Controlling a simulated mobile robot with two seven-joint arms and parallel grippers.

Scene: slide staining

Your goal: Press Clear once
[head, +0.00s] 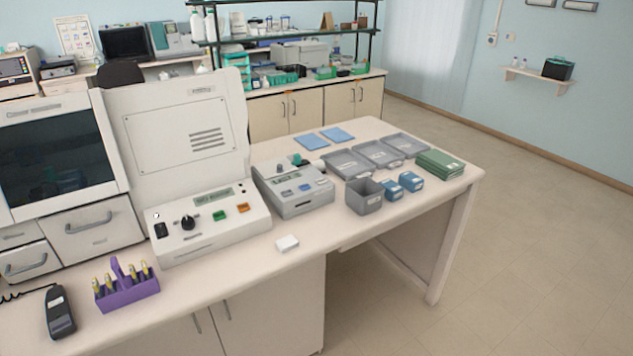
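No gripper shows in the head view. A white machine (172,245) with a raised lid (160,122) stands on the bench. Its sloped panel has a small display (213,197), a black knob (188,222), a green button (219,216) and an orange button (243,208). To its right is a grey device (310,202) with a display (287,179), blue buttons (305,187) and a teal knob (296,159). The lettering is too small to read, so I cannot tell which button is Clear.
A purple rack (128,293) with several vials and a dark handset (59,312) are at the front left. A small white block (287,243) lies near the front edge. Grey trays (349,164), a grey bin (364,197), blue boxes (410,181) and green boxes (441,164) stand right.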

